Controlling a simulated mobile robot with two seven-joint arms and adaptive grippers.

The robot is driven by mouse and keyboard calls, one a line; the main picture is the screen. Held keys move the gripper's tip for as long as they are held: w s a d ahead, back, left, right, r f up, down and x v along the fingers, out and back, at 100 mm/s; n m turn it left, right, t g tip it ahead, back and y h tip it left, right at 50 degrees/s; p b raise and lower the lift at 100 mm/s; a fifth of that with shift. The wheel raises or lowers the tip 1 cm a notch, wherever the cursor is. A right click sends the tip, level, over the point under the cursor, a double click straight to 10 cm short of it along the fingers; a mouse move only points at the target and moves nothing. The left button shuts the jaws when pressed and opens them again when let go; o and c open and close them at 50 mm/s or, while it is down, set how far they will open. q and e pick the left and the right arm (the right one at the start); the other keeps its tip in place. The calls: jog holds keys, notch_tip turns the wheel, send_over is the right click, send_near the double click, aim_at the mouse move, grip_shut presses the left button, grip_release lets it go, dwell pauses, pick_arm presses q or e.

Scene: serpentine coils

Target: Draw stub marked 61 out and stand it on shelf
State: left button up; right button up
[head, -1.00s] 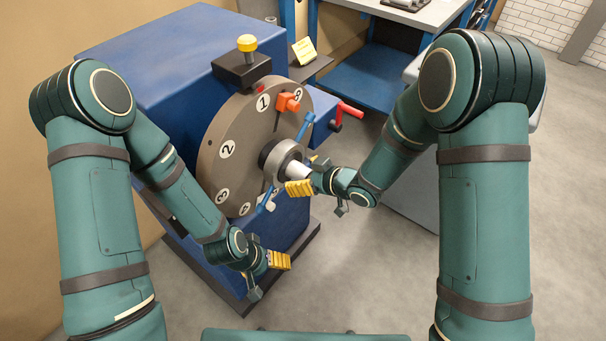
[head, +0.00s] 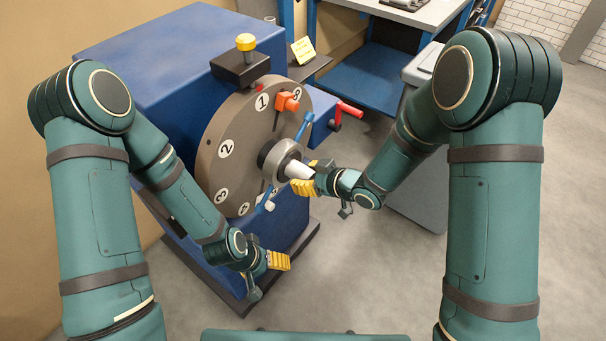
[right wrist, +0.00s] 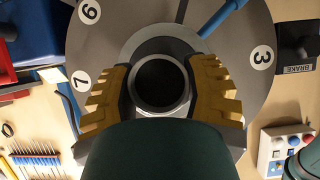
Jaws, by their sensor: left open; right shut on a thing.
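A pale stub (head: 299,170) sticks out of the dark grey collar (head: 270,158) at the centre of a round numbered disc (head: 243,115). The mark 61 cannot be read. My right gripper (head: 313,177) is shut on the stub's outer end. In the right wrist view the stub's round rim (right wrist: 163,108) with a dark bore sits between the yellow finger pads. My left gripper (head: 267,277) is open and empty, low in front of the machine's base, apart from the disc. A blue shelf (head: 365,88) stands behind at the right; I cannot tell if it is the task's shelf.
The disc belongs to a blue machine (head: 150,55) with a yellow knob (head: 246,42), an orange clamp (head: 287,102) and a red lever (head: 349,110). Blue handles (head: 305,125) stand near the collar. A grey cabinet (head: 418,190) is behind my right arm. Floor at front right is clear.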

pick_arm(q)
jog(key=shift+f, duration=0.1)
pick_arm(e)
jog(key=s+d, duration=0.5)
jog(key=d, duration=0.3)
jog(key=shift+s, duration=0.35)
dwell(1.1)
dwell(0.6)
pick_arm(q)
jog(key=c, duration=0.5)
pick_arm(e)
jog(key=w+d+r+m+t+h, duration=0.1)
jog(key=w+d+m+t+h, duration=0.4)
jog(key=d+m+h, duration=0.4)
jog(key=shift+w+d+r+m+h, duration=0.2)
jog(key=shift+w+d+m+h, duration=0.25)
jog(key=shift+d+m, duration=0.45)
pick_arm(q)
jog(key=shift+w, duration=0.1)
pick_arm(e)
jog(key=shift+w, duration=0.1)
